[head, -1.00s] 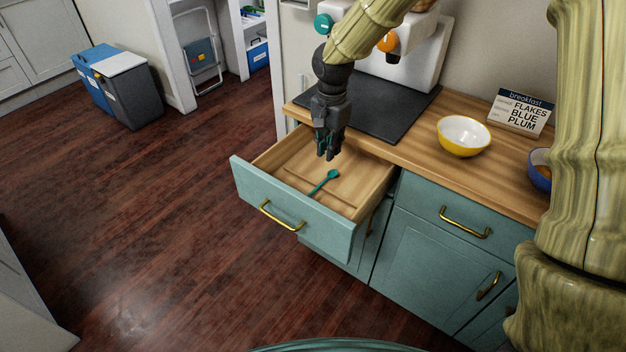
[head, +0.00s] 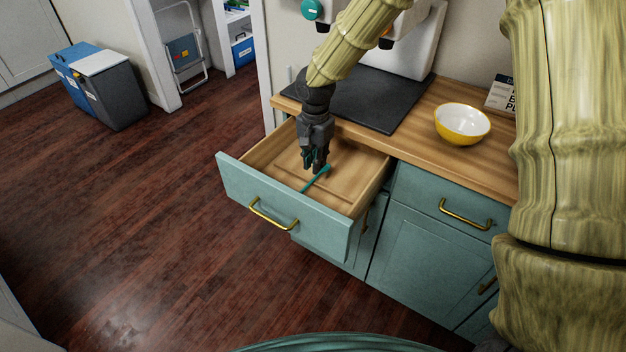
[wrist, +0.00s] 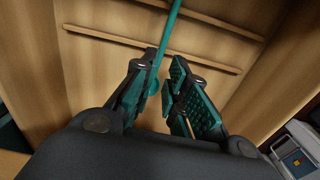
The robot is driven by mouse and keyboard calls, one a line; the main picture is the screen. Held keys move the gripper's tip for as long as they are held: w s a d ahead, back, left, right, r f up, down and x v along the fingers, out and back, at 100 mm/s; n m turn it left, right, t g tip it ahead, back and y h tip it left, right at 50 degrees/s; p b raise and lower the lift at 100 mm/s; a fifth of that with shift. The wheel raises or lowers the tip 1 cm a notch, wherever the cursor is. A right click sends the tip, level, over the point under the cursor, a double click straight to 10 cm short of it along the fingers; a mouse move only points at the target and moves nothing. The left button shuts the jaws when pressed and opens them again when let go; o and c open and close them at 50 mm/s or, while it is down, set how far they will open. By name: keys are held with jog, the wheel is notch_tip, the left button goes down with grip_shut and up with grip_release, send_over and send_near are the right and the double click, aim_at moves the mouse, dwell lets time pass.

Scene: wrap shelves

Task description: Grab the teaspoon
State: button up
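The teal teaspoon (head: 316,180) lies in the open drawer, its bowl toward the back right and its handle toward the front. My gripper (head: 315,170) points down into the drawer, with its fingertips right at the spoon near the bowl end. In the wrist view the gripper (wrist: 165,68) has a gap between its teal-padded fingers. The teaspoon's handle (wrist: 171,30) runs away from between the fingertips, closer to the left finger. The bowl is partly hidden among the fingers, and I cannot tell whether they touch it.
The teal drawer (head: 258,197) has low wooden dividers (wrist: 150,34) inside and side walls close around my gripper. The wooden counter (head: 412,137) above holds a dark mat (head: 370,100), a yellow bowl (head: 462,124) and a breakfast sign (head: 500,95). The floor in front is clear.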

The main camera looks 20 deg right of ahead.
aim_at(315, 177)
jog(key=shift+s+a+f, duration=0.1)
jog(key=shift+s+f, duration=0.05)
jog(key=shift+f, duration=2.25)
grip_shut()
jog(key=shift+r, duration=0.1)
